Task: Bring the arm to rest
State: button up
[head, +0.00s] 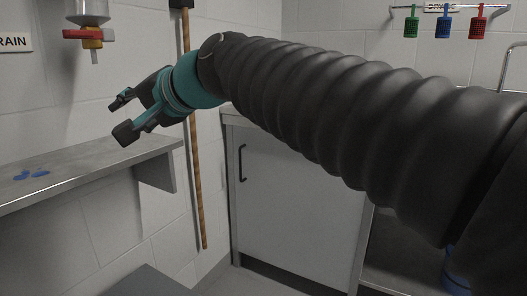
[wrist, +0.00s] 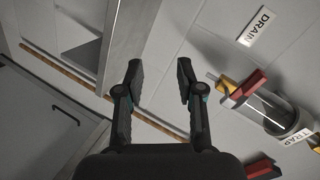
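My arm, in a black ribbed sleeve, reaches from the right across the head view. My gripper (head: 122,115) is at its left end, in front of the wall and a little above the grey shelf (head: 95,168). In the wrist view my gripper (wrist: 159,85) shows two black fingers spread apart with nothing between them. It is open and empty.
A clear tube with a red and yellow valve (head: 88,35) hangs on the wall near a DRAIN sign (head: 14,41). Small blue pieces (head: 30,174) lie on the shelf. A wooden pole (head: 193,150) stands beside a cabinet (head: 290,200). Colored baskets (head: 443,25) hang at upper right.

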jog(key=s+d+f+n+h, duration=0.35)
jog(key=d+f+h, duration=0.35)
jog(key=d+f, duration=1.25)
jog(key=s+d+f+m+h+p, duration=0.1)
jog(key=s+d+f, duration=0.2)
jog(key=d, duration=0.3)
jog(key=s+d+f+m+h, duration=0.1)
jog(key=s+d+f+h, duration=0.1)
jog(key=s+d+f, duration=0.2)
jog(key=s+d+f+m+g+h+p, duration=0.1)
jog(key=s+d+f, duration=0.3)
jog(key=d, duration=0.5)
jog(key=shift+s+f+h+p, duration=0.15)
jog(key=shift+f+h+p, duration=0.2)
jog(key=shift+h, duration=0.35)
jog(key=shift+d, duration=0.15)
